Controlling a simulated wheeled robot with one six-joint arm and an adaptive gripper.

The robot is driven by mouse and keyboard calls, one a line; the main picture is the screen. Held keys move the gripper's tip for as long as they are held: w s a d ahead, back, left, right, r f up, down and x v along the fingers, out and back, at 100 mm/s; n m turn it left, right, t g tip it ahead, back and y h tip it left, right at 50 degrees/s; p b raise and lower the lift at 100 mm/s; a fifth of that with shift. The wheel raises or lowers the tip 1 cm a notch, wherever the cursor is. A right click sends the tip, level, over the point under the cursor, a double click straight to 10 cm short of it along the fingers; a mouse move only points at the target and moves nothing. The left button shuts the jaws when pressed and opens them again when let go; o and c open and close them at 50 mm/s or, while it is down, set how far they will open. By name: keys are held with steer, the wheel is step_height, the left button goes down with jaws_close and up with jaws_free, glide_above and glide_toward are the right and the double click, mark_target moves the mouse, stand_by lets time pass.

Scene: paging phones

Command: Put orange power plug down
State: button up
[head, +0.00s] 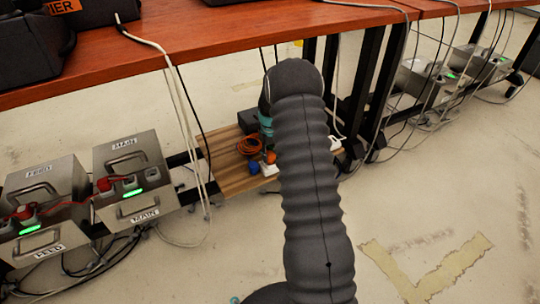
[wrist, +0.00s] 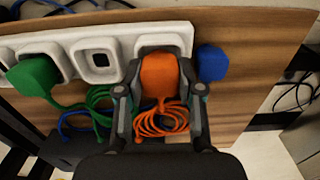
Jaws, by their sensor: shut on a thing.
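The orange power plug (wrist: 158,76) sits between the two fingers of my gripper (wrist: 160,88) in the wrist view, and the gripper is shut on it. Its coiled orange cable (wrist: 160,121) hangs between the fingers. The plug is in front of the right socket of a white power strip (wrist: 118,42); I cannot tell whether it touches the socket. In the head view the orange plug (head: 270,157) shows small beside my arm, low by the wooden board, with the orange cable coil (head: 248,146) to its left. My arm hides much of the gripper there.
A green plug (wrist: 36,76) is at the strip's left socket; the middle socket is empty. A blue plug (wrist: 212,63) is just right of the strip. The wooden board (wrist: 255,75) has bare room at right. A red-brown tabletop (head: 210,35) overhangs, with hanging cables and metal boxes (head: 135,180) at left.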

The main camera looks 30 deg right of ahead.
mark_target(270, 154)
steer(key=shift+f, duration=0.15)
steer(key=o, duration=1.2)
steer(key=shift+r+p, duration=0.6)
steer(key=shift+r, duration=3.4)
